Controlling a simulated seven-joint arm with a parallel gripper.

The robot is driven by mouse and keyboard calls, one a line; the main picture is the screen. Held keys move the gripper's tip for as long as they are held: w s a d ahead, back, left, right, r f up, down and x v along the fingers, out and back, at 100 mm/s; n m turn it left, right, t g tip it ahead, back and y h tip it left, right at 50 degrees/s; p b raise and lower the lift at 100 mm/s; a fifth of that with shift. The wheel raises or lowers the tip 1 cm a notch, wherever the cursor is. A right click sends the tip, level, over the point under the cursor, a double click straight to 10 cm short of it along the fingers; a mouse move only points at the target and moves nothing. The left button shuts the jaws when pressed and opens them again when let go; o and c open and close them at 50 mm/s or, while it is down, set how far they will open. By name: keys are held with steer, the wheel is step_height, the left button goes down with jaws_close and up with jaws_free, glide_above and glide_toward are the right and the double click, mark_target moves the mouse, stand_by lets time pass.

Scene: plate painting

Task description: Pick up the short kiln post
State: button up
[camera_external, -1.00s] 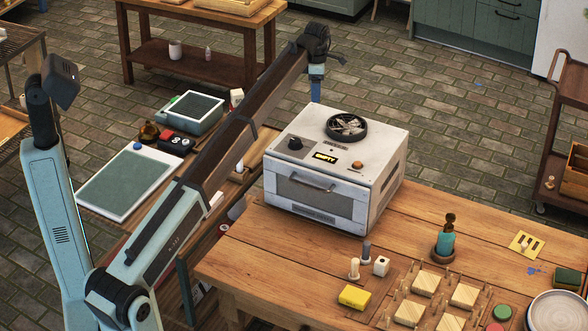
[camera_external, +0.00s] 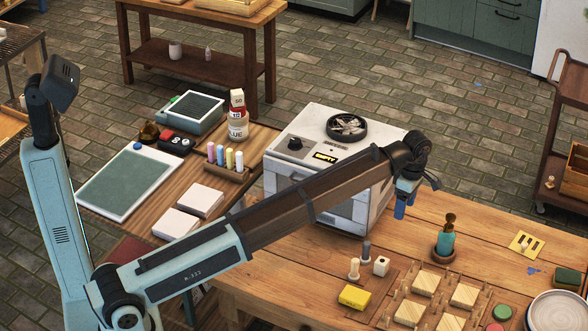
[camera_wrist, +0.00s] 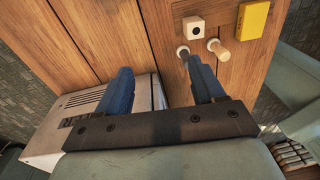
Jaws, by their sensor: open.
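A short white block with a dark hole, which looks like the short kiln post (camera_external: 381,266), stands on a small wooden board beside two taller posts. It also shows at the top of the wrist view (camera_wrist: 193,27). The cream post (camera_external: 354,269) is to its left and the grey post (camera_external: 366,251) behind left. My gripper (camera_external: 404,208) is open and empty above the table, right of the kiln and away from the posts. In the wrist view its blue fingers (camera_wrist: 163,85) are spread apart. The right finger partly hides the grey post.
The white kiln (camera_external: 318,214) stands close to my gripper on the left. A yellow sponge-like block (camera_external: 354,297) lies in front of the posts. Table space behind the posts is clear.

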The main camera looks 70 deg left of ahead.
mark_target(384, 261)
steer(key=shift+s+d+f+t, duration=0.5)
steer(key=shift+s+d+f, duration=1.9)
steer(key=shift+s, duration=1.2)
step_height(384, 261, down, 13)
steer(key=shift+w+r, duration=0.1)
steer(key=shift+r, duration=0.05)
steer(key=c, duration=1.1)
